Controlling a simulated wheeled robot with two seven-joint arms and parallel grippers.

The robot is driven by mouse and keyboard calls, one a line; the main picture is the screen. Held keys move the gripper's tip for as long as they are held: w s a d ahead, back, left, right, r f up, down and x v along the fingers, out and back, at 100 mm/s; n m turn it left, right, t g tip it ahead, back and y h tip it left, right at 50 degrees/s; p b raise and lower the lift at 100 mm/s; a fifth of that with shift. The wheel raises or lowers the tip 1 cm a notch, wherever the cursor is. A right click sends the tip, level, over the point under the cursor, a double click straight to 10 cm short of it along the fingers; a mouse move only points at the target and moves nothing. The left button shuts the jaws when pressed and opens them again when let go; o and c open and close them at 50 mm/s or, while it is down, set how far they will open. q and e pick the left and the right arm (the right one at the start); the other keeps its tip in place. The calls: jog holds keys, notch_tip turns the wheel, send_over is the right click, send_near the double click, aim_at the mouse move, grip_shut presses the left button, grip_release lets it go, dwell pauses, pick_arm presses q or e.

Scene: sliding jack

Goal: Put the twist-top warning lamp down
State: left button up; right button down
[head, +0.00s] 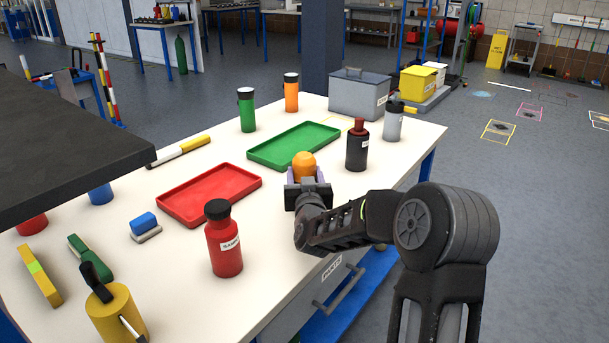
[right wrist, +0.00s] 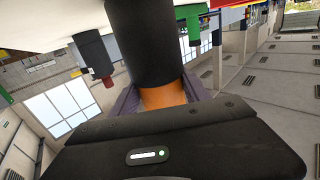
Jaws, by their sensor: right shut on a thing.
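The warning lamp has an orange dome (head: 304,165) and, in the right wrist view, a black cylindrical body (right wrist: 142,45). My right gripper (head: 307,180) is shut on it near the front edge of the white table (head: 180,275). In the right wrist view the fingers close around the lamp's orange part (right wrist: 163,96), and the black body runs out of the top of the picture. The lamp's lower end is hidden in the head view, so I cannot tell whether it touches the table. My left gripper is not in view.
A black bottle (head: 357,149) stands just right of the lamp. A green tray (head: 294,146) lies behind it, a red tray (head: 208,193) to its left. A red bottle (head: 223,243) stands nearer the front. Bare tabletop shows between the trays and the front edge.

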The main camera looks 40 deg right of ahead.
jog(key=shift+f, duration=0.15)
jog(key=shift+c, duration=2.2)
grip_release()
jog(key=shift+s, duration=0.1)
jog(key=v, duration=0.7)
jog(key=shift+s+a, duration=0.2)
jog(key=shift+s, duration=0.05)
